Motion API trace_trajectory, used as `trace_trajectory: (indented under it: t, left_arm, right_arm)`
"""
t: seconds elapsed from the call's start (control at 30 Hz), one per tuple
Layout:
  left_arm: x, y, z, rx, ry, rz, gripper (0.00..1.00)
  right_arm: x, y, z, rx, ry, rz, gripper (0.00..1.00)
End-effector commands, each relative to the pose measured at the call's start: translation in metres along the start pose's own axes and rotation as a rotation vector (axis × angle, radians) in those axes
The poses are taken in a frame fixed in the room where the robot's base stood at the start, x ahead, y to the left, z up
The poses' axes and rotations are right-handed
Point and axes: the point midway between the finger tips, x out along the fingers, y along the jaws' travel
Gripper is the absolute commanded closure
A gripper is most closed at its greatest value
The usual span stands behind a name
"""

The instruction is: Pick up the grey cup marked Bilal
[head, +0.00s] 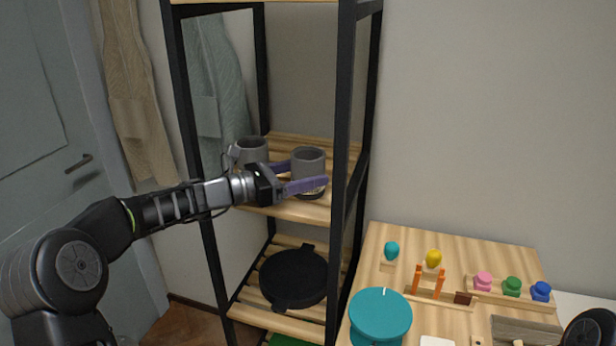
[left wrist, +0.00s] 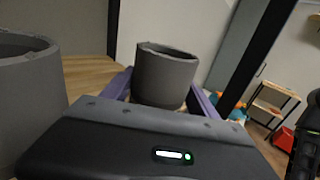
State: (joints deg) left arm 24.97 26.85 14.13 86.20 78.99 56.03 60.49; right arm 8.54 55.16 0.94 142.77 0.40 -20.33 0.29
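Two grey cups stand on the middle shelf. The right cup (head: 309,160) also shows in the left wrist view (left wrist: 165,75), between the purple fingers. The left cup (head: 252,148) is at the left edge of the left wrist view (left wrist: 28,105), beside the gripper body. No name is legible on either cup, so I cannot tell which is marked Bilal. My left gripper (head: 303,177) is open, with one finger on each side of the right cup. Small gaps seem to show beside the cup in the left wrist view. My right gripper is out of view.
A black round pan (head: 293,277) lies on the lower shelf. A wooden table (head: 400,245) at right holds a teal turntable (head: 380,313) and several coloured knobs.

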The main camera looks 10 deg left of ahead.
Motion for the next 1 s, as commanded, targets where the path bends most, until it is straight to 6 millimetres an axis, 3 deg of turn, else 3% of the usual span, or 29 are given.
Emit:
trace_trajectory:
  t: [0.53, 0.83, 1.0]
  left_arm:
    - [0.0, 0.0, 0.0, 0.0, 0.0, 0.0, 0.84]
    - [0.0, 0.0, 0.004, 0.002, -0.002, 0.0, 0.85]
    - [0.0, 0.0, 0.022, 0.005, -0.003, 0.0, 0.85]
  right_arm:
    - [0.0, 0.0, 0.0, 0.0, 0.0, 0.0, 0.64]
    - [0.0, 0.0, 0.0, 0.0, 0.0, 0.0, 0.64]
    - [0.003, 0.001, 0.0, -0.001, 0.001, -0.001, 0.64]
